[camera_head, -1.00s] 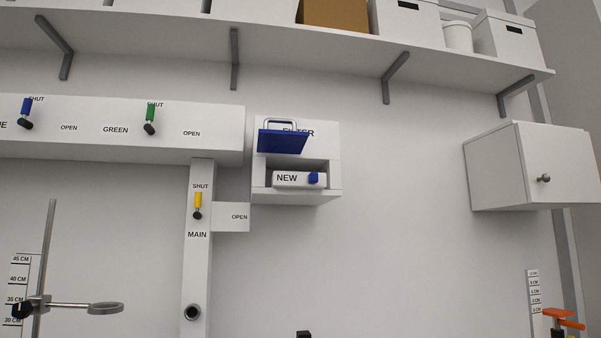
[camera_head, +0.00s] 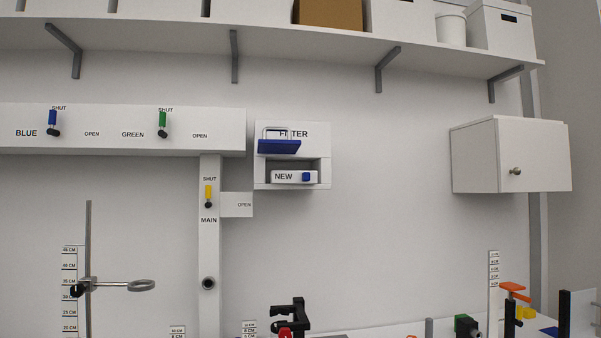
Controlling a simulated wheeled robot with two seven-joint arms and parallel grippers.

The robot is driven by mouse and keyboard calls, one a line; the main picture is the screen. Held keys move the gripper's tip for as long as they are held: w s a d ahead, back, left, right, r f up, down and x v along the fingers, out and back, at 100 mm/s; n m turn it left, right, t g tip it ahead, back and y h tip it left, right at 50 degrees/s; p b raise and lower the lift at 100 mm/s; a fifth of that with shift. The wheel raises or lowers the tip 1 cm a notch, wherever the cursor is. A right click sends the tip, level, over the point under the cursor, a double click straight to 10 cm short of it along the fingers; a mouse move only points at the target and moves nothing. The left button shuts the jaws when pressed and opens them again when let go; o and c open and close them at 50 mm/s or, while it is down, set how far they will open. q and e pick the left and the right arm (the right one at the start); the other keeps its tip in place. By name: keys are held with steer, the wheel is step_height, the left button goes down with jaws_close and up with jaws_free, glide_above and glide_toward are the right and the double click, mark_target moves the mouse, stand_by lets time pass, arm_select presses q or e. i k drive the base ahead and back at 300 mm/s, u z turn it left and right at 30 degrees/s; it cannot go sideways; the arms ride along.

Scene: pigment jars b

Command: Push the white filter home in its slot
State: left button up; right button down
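The white filter (camera_head: 290,176), labelled NEW with a small blue knob (camera_head: 306,177) at its right end, lies in the open slot (camera_head: 324,170) of the wall housing. Its front face shows in the opening; I cannot tell how deep it sits. The housing (camera_head: 307,140) is labelled FILTER. A blue flap (camera_head: 279,147) with a metal handle (camera_head: 275,131) juts out above the slot, partly covering the lettering. Neither of my grippers is recognisable in this view.
Left are a blue valve (camera_head: 52,118), a green valve (camera_head: 162,119) and a yellow valve (camera_head: 208,192), handles at SHUT. A white cabinet (camera_head: 542,155) hangs right. A black fixture with a red part (camera_head: 290,316) stands below. The wall right of the housing is clear.

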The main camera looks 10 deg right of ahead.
mark_target(276, 177)
steer(key=z, duration=0.1)
steer(key=k, duration=0.55)
steer(key=u, duration=1.05)
steer(key=i, duration=1.05)
steer(key=z, duration=0.35)
steer(key=i, duration=0.9)
steer(key=z, duration=0.75)
